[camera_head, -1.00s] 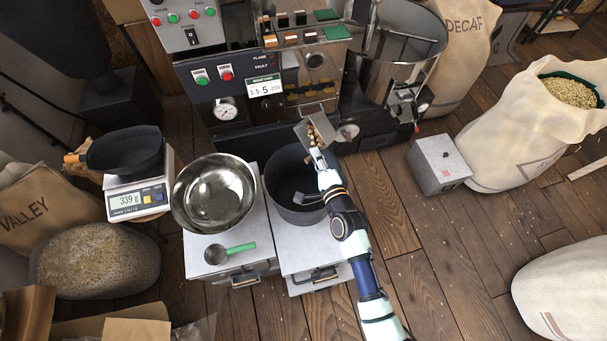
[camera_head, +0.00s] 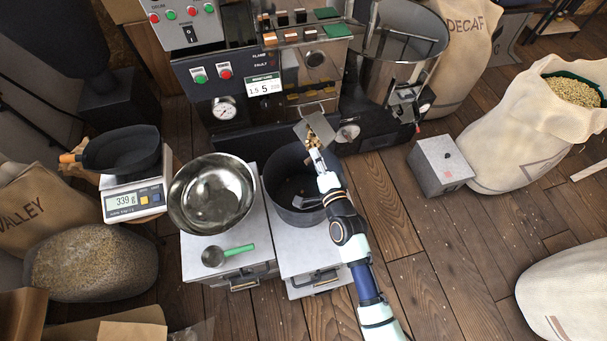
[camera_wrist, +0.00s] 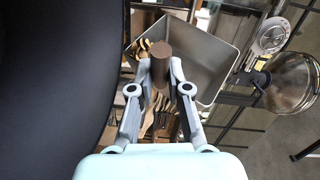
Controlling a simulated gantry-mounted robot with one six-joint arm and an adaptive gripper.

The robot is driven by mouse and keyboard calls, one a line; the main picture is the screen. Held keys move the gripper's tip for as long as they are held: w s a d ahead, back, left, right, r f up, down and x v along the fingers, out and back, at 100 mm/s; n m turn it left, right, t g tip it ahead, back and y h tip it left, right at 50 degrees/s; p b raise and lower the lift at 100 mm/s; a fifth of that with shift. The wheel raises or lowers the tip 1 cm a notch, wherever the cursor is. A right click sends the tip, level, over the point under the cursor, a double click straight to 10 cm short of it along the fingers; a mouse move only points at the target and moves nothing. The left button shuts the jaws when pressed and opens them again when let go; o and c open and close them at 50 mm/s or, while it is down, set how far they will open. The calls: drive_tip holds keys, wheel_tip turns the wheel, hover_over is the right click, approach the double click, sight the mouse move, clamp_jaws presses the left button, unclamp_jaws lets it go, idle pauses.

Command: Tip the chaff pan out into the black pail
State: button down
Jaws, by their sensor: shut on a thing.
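The chaff pan (camera_head: 322,126) is a small square metal pan. It also shows in the wrist view (camera_wrist: 205,62). My gripper (camera_head: 316,160) is shut on its brown handle (camera_wrist: 161,62). The pan is at the far right rim of the black pail, tilted, with tan flakes along one side. More tan pieces show between my fingers in the wrist view. The black pail (camera_head: 280,180) stands on a grey cabinet, and a few light specks show inside. Its dark curved side fills the left of the wrist view (camera_wrist: 50,90). My arm hides part of its right side.
A steel bowl (camera_head: 212,190) and a green-handled scoop (camera_head: 230,254) sit on the cabinet to the left. A scale (camera_head: 140,200) carries a black pan (camera_head: 120,150). The roaster (camera_head: 240,75) stands close behind the pail.

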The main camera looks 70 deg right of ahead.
drive_tip(key=shift+f+n+b, duration=0.35)
drive_tip(key=shift+n+b, duration=0.05)
drive_tip(key=shift+b, duration=0.5)
drive_tip(key=shift+w+a+r+n+t+h+b, duration=0.15)
drive_tip(key=shift+r+n+t+h+b, duration=0.2)
drive_tip(key=shift+n+b, duration=0.55)
drive_tip(key=shift+a+r+n+t+h+b, duration=0.2)
drive_tip(key=shift+r+n+t+h+b, duration=0.2)
drive_tip(key=shift+r+n+b, duration=0.9)
idle(1.9)
